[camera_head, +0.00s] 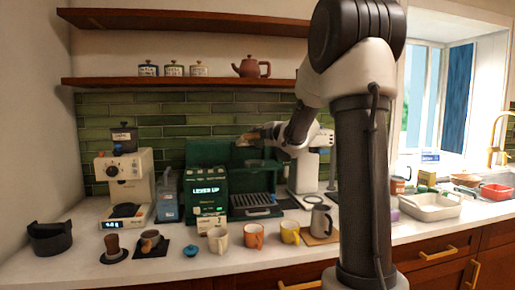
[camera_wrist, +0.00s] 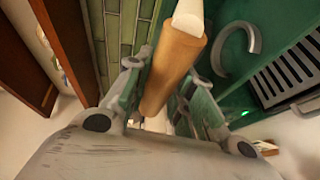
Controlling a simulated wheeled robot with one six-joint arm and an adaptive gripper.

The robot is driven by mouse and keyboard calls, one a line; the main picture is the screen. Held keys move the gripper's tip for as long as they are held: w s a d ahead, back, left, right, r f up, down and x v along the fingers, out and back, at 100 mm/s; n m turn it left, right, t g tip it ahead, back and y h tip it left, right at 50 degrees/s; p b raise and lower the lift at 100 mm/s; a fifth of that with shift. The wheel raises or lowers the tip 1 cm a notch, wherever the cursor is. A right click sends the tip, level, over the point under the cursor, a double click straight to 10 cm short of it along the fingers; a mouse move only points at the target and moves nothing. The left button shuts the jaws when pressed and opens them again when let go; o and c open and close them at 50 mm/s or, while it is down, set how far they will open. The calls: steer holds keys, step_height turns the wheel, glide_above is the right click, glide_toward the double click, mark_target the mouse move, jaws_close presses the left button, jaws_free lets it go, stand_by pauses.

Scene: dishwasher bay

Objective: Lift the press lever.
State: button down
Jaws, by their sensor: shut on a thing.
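The press lever shows in the wrist view as a tan wooden handle (camera_wrist: 176,62) with a pale end. My gripper (camera_wrist: 163,92) is shut on this handle, one finger on each side of it. In the head view my gripper (camera_head: 268,133) is at the top of the green press machine (camera_head: 204,178), in front of the tiled wall. A small tan part of the lever (camera_head: 250,136) shows there at the gripper's tip. The machine's display reads "LEVER UP". The lever's pivot is hidden.
Several mugs, among them an orange one (camera_head: 253,236) and a yellow one (camera_head: 290,233), stand along the counter front. A cream grinder (camera_head: 125,180) is left of the machine. A wooden shelf (camera_head: 190,82) runs above. A white dish rack (camera_head: 430,206) is at the right.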

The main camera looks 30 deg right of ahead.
steer(key=w+d+r+m+g, duration=0.1)
steer(key=w+d+r+g, duration=0.2)
steer(key=w+r, duration=0.7)
steer(key=shift+w+r+g, duration=0.35)
steer(key=shift+r+g, duration=0.35)
steer(key=shift+r, duration=0.05)
steer(key=c, duration=1.2)
jaws_free()
steer(key=v, duration=1.2)
